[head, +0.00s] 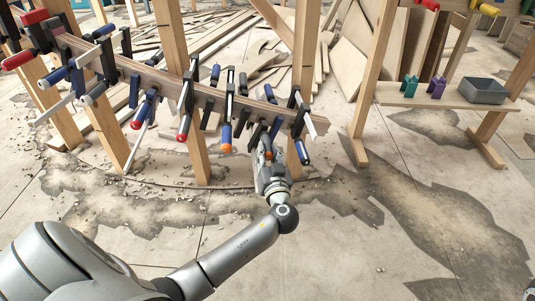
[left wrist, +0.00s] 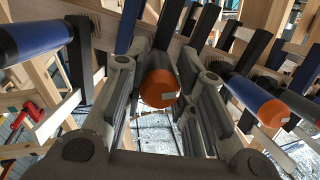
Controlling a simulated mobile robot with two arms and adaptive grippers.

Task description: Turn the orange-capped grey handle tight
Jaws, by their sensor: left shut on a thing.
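The orange-capped grey handle (left wrist: 161,82) is in the middle of the left wrist view, its orange end facing the camera. My left gripper (left wrist: 158,95) has one finger on each side of it and is shut on it. In the head view my left gripper (head: 266,158) reaches up to the clamps near the right end of the curved wooden stringer (head: 160,78). There the gripped handle is mostly hidden by the fingers and neighbouring clamps. My right gripper is in neither view.
A blue handle with an orange cap (left wrist: 257,100) is close on the right in the left wrist view, and a blue handle (left wrist: 35,40) is on the left. Several more clamps line the stringer. A bench (head: 450,101) with a grey bin (head: 484,92) stands at right.

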